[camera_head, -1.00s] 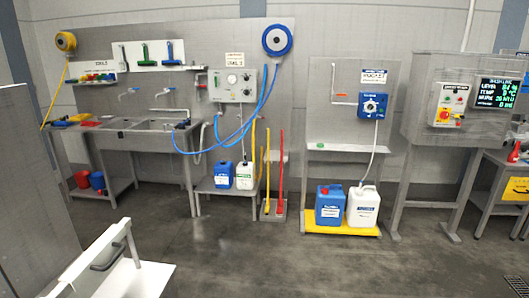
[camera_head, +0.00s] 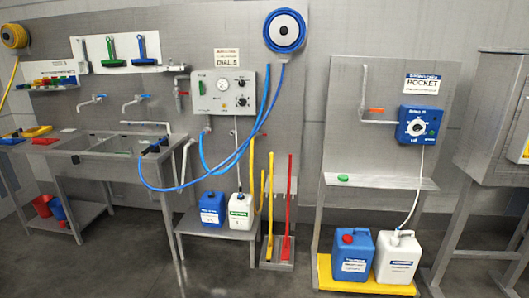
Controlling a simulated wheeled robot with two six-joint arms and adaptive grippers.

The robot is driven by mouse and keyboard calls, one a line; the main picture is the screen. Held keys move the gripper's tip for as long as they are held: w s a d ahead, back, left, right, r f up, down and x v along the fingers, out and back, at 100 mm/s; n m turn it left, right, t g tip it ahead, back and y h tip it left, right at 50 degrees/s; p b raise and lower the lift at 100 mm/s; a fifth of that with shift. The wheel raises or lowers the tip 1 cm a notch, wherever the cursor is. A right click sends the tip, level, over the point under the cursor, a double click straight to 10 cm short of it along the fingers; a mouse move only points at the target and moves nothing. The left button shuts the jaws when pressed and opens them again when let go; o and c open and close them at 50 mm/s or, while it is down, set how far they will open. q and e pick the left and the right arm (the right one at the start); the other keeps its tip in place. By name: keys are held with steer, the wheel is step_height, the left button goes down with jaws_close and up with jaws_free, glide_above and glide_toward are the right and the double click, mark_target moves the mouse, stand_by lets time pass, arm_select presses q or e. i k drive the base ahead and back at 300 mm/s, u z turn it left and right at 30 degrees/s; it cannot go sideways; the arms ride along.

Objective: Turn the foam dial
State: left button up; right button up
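A pale control panel (camera_head: 224,92) with a green switch and two dark round dials, upper (camera_head: 240,83) and lower (camera_head: 241,101), is on the wall left of centre, under a sign that seems to read "DIAL: S". A blue dosing box (camera_head: 419,125) with a white-ringed round dial (camera_head: 417,127) is on the right-hand stand, under a sign that seems to read "ROCKET". The small lettering is too blurred to tell which is the foam dial. Neither of my grippers shows in the head view.
A steel sink (camera_head: 110,143) stands at left. A blue hose (camera_head: 190,184) loops from it toward the reel (camera_head: 285,31). Canisters stand below the panel and on the yellow tray (camera_head: 365,286). A red-handled tool (camera_head: 287,215) stands between. The floor in front is clear.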

mark_target(242, 101)
steer(key=u, duration=0.05)
steer(key=i, duration=4.05)
steer(key=u, duration=0.1)
